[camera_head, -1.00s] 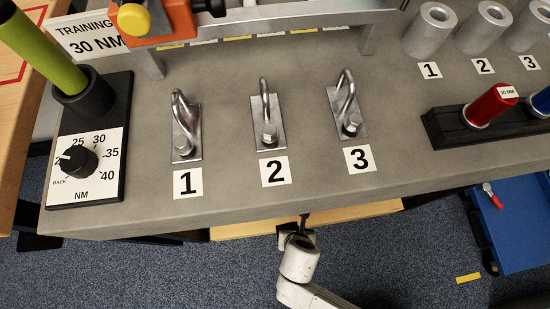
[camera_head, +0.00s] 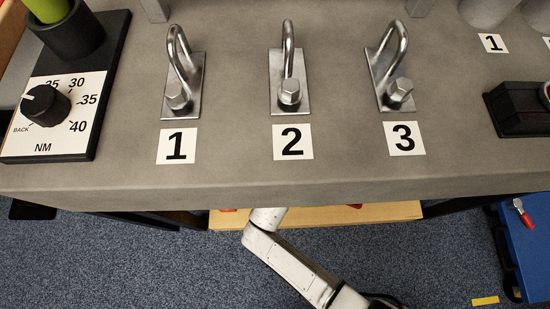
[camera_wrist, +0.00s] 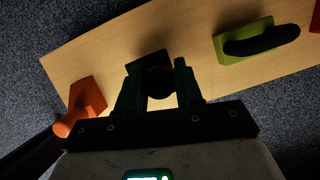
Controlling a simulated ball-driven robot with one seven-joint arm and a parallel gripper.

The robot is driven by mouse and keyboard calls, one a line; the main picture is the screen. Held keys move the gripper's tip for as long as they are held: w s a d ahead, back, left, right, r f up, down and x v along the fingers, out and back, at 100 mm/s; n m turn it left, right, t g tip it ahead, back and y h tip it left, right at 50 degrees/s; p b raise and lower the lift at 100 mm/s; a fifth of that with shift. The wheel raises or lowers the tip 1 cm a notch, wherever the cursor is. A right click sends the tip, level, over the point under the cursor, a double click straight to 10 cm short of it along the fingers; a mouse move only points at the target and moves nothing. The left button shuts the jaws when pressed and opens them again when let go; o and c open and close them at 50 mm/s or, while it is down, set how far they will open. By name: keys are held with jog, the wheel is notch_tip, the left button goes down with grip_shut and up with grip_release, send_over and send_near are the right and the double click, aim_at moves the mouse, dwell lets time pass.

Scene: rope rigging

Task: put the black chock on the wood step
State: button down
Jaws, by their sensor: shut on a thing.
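In the wrist view my gripper (camera_wrist: 153,78) is shut on the black chock (camera_wrist: 150,62), with a dark rounded part of it between the fingers. The chock is over the wood step (camera_wrist: 195,35), between an orange chock and a green one. I cannot tell whether its underside touches the board. In the head view the wood step (camera_head: 325,217) shows as a pale strip below the bench edge. My gripper and the black chock are hidden under the bench there.
On the step are an orange chock (camera_wrist: 86,98) at left, a green chock (camera_wrist: 245,40) with a black top at right, and a red piece (camera_wrist: 315,16) at the edge. The grey bench (camera_head: 240,170) overhangs my arm. A blue cart (camera_head: 530,235) stands at right.

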jog(key=shift+f+b, duration=0.5)
jog(key=shift+f, duration=0.9)
jog(key=shift+f, duration=0.1)
jog(key=c, duration=0.7)
grip_release()
jog(key=shift+c, duration=0.2)
jog(key=d+p+v, duration=0.1)
jog(key=p+v, duration=0.6)
jog(key=v, duration=0.5)
jog(key=shift+s+a, duration=0.15)
jog(key=shift+a, duration=0.3)
